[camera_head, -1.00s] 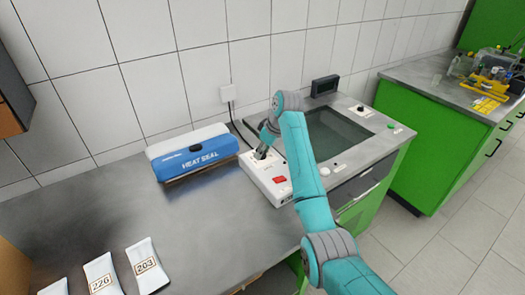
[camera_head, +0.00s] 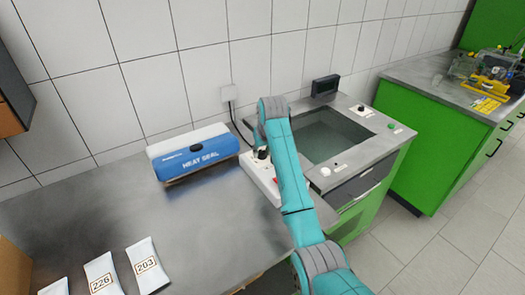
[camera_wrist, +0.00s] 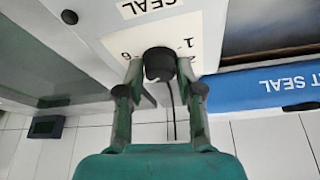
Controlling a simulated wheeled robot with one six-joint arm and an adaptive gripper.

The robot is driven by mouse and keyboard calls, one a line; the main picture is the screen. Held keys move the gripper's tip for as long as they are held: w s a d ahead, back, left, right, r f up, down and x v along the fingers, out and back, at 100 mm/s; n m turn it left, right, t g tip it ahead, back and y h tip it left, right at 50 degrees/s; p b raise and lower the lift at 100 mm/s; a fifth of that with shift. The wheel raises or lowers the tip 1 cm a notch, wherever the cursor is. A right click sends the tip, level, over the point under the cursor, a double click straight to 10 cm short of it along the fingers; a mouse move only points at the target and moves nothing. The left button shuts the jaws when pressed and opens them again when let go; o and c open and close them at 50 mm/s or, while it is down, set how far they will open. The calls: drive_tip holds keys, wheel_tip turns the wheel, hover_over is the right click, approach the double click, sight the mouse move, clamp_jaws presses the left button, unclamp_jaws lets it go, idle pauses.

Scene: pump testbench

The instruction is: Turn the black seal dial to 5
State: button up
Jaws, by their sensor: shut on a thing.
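The black seal dial (camera_wrist: 160,64) sits on the white control box (camera_head: 262,183), on a white label with printed numbers. In the wrist view the label appears upside down; a 1, a 2 and a 6 show, and the dial's pointer cannot be made out. My gripper (camera_wrist: 159,76) is shut on the dial, one finger on each side. In the head view the dial (camera_head: 262,153) is a small dark shape, and my arm hides my fingers and much of the box.
The blue and white heat sealer (camera_head: 195,155) stands left of the box. A sunken basin (camera_head: 335,135) with a black knob (camera_head: 361,108) lies to the right. Pouches marked 226 (camera_head: 101,275) and 203 (camera_head: 147,264) lie front left. The middle of the grey bench is clear.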

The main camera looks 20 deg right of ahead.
drive_tip(key=shift+f+m+h, duration=0.1)
drive_tip(key=shift+m+h, duration=0.2)
drive_tip(key=shift+m, duration=0.6)
drive_tip(key=o, duration=1.2)
drive_tip(key=shift+c, duration=0.2)
drive_tip(key=v, duration=1.2)
drive_tip(key=shift+a, duration=0.1)
